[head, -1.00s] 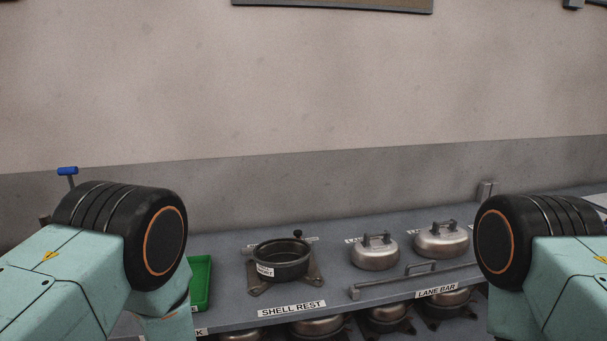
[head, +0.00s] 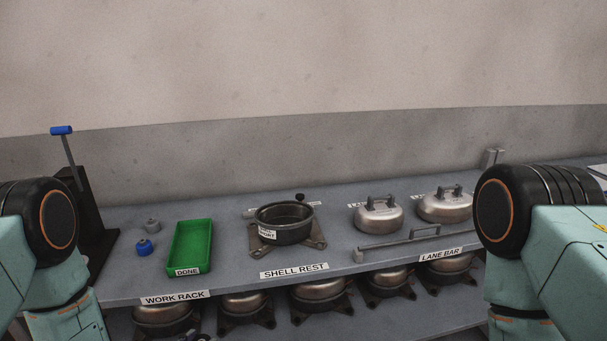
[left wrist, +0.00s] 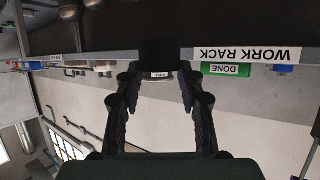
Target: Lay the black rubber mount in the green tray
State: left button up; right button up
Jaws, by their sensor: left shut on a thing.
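The green tray (head: 176,268), labelled DONE, lies on the bench left of centre. Nothing shows inside it. In the left wrist view its green front (left wrist: 224,70) shows upside down behind the bench edge. My left gripper (left wrist: 158,76) is shut on a black block-like piece with a small white label, which looks like the black rubber mount (left wrist: 158,50). In that view the piece overlaps the bench edge; I cannot tell its distance from the bench. My right gripper is in neither current view.
Left of the tray stand a blue mount (head: 144,248) and a grey mount (head: 152,226), with a blue-handled lever stand (head: 88,215) beyond. A dark shell (head: 283,225) is right of the tray. Silver domes (head: 378,216) stand behind a bar (head: 400,243). Several compressors fill the lower shelf.

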pick_arm(q)
jog(key=s+d+r+m+g+h+b, duration=0.4)
jog(key=s+r+m+h+b, duration=0.2)
jog(key=b, duration=0.4)
jog(key=shift+s+m+g+h, duration=0.4)
jog(key=shift+s+m, duration=0.3)
jog(key=shift+s, duration=0.2)
